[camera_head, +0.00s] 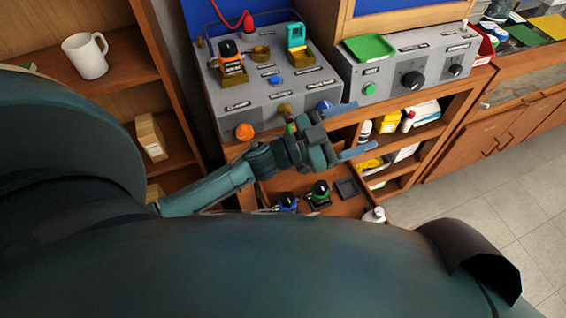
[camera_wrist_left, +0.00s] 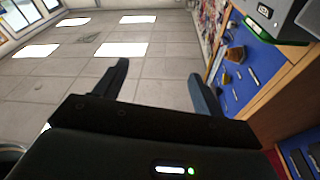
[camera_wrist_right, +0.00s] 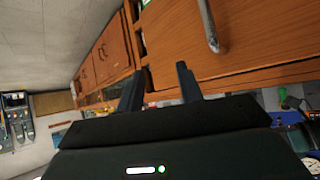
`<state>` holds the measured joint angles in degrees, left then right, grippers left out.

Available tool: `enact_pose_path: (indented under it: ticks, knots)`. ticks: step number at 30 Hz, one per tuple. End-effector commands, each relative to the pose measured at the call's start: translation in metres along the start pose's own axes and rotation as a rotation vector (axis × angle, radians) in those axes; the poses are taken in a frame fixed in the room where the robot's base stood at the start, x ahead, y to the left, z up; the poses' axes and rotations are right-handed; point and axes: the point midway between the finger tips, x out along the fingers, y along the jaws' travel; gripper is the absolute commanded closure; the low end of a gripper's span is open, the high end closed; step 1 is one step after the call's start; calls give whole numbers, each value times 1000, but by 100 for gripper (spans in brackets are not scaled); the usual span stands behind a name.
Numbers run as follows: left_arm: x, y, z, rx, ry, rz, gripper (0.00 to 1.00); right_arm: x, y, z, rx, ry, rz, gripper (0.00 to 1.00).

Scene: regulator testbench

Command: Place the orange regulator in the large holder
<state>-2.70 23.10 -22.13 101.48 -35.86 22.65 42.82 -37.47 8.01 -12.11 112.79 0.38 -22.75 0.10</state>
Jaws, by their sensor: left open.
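The orange regulator (camera_head: 232,67), with a black knob on top, sits upright at the left of the grey testbench (camera_head: 250,98). It seems to rest in a gold-brown holder; its base is too small to read. An empty gold-brown holder (camera_head: 260,53) stands just right of it; I cannot tell which holder is the large one. My left gripper (camera_head: 365,128) is open and empty in front of the bench, right of and nearer than the regulator. Its fingers also show apart in the left wrist view (camera_wrist_left: 158,72). My right gripper (camera_wrist_right: 159,68) is open and empty beside a wooden drawer front.
A teal part (camera_head: 296,37) stands at the bench's back right. A second grey box (camera_head: 400,65) carries a green tray (camera_head: 369,47) and knobs. Below are a blue regulator (camera_head: 286,201) and a green regulator (camera_head: 319,193). A white mug (camera_head: 86,55) is on the left shelf.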

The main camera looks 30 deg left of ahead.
Motion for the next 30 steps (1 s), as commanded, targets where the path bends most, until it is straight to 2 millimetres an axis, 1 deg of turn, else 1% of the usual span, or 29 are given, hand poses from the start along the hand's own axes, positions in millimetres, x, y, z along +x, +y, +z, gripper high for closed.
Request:
enact_pose_path:
  ticks: [1, 2, 3, 5, 6, 8, 9, 12, 15, 17, 30]
  knots:
    - [-21, 6, 22, -64, -91, -126, 30, 0, 0, 0, 0, 0, 0, 64]
    - [-35, 9, 36, -93, -157, -195, 30, 0, 0, 0, 0, 0, 0, 64]
    - [-55, 15, 55, -131, -255, -272, 30, 0, 0, 0, 0, 0, 0, 64]
    - [-88, 29, 82, -188, -409, -355, 30, 0, 0, 0, 0, 0, 0, 64]
    - [-109, 40, 97, -225, -507, -389, 30, 0, 0, 0, 0, 0, 0, 64]
    - [-139, 61, 114, -277, -643, -415, 30, 0, 0, 0, 0, 0, 0, 64]
    - [-156, 74, 123, -308, -719, -420, 30, 0, 0, 0, 0, 0, 0, 64]
    - [-187, 100, 135, -363, -850, -412, 30, 0, 0, 0, 0, 0, -1, 64]
    - [-200, 112, 138, -388, -908, -400, 30, 0, 0, 0, 0, 0, -1, 64]
    - [-202, 114, 139, -392, -919, -397, 30, 0, 0, 0, 0, 0, -1, 64]
    - [-202, 114, 139, -390, -919, -395, 30, -1, 1, 2, -2, -7, 1, 64]
